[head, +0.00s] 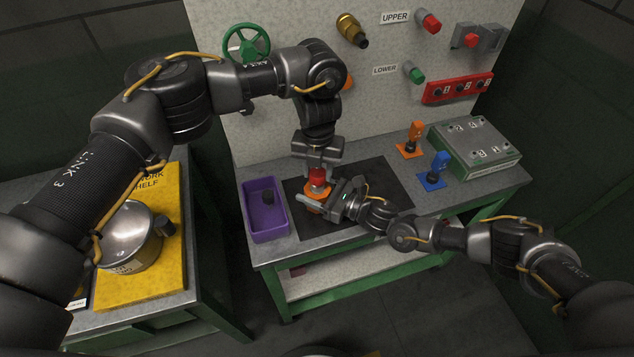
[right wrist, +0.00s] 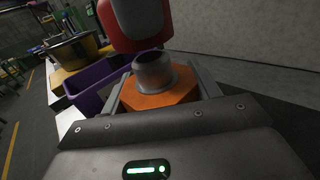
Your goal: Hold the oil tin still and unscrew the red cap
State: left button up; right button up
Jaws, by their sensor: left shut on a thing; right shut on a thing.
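The orange oil tin (head: 314,192) stands on the dark mat, beside the purple bin. My right gripper (head: 326,202) is shut on the tin's body from the right. In the right wrist view its two fingers flank the orange tin (right wrist: 158,100), and the bare grey neck (right wrist: 153,72) shows on top. My left gripper (head: 317,168) points down above the tin, shut on the red cap (head: 317,176). In the right wrist view the red cap (right wrist: 138,30) is above the neck, seemingly lifted clear of it, with its dark underside partly showing.
The purple bin (head: 251,222), with a dark item inside, is just left of the tin. Orange (head: 415,132) and blue (head: 438,165) upright handles and a grey-green box (head: 476,160) stand to the right. A metal pot (head: 130,235) sits on the yellow shelf (head: 172,272) at left.

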pick_arm(q)
jog(key=shift+r, duration=1.45)
pick_arm(e)
jog(key=o, duration=1.5)
jog(key=shift+d, duration=0.1)
jog(key=v, duration=1.2)
pick_arm(q)
jog(key=shift+a, duration=0.1)
